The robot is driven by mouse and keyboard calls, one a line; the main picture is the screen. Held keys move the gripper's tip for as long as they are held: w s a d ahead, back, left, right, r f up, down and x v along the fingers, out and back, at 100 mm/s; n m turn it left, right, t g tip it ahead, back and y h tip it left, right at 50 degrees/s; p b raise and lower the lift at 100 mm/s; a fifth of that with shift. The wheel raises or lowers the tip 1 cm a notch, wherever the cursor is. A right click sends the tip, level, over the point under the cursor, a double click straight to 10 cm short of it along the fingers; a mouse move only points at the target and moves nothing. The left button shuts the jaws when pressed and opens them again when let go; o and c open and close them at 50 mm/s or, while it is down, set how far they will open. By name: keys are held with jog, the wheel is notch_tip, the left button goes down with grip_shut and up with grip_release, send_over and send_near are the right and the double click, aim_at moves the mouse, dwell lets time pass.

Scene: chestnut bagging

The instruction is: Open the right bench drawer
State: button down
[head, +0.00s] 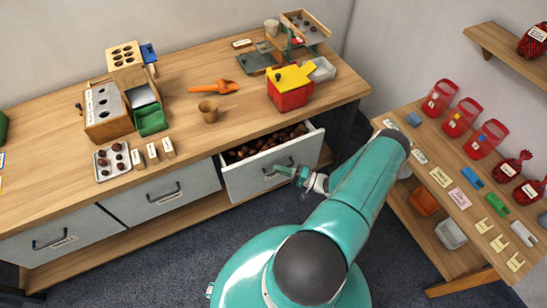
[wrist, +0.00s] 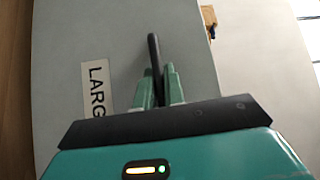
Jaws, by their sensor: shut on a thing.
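The right bench drawer (head: 250,182) is pulled out from under the bench top in the head view, and brown chestnuts (head: 266,144) show inside it. Its grey front (wrist: 120,35) fills much of the wrist view, with a white label reading "LARG" (wrist: 97,88), the rest cut off. My gripper (head: 295,174) is at the drawer's front. In the wrist view my gripper (wrist: 160,88) is shut on the dark drawer handle (wrist: 153,50), with a green finger on each side of it.
Two other drawers, the middle one (head: 160,195) and the left one (head: 50,238), are closed. A side table (head: 445,205) with bags stands at the right.

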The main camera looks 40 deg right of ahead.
jog(key=s+a, duration=0.2)
jog(key=s, duration=0.7)
jog(key=s+a, duration=0.3)
jog(key=s, duration=0.5)
jog(key=shift+s+a, duration=0.15)
jog(key=shift+s, duration=0.25)
jog(key=c, duration=1.5)
grip_release()
jog(key=v, duration=1.4)
jog(key=shift+w+r, duration=0.1)
jog(key=shift+r, duration=0.05)
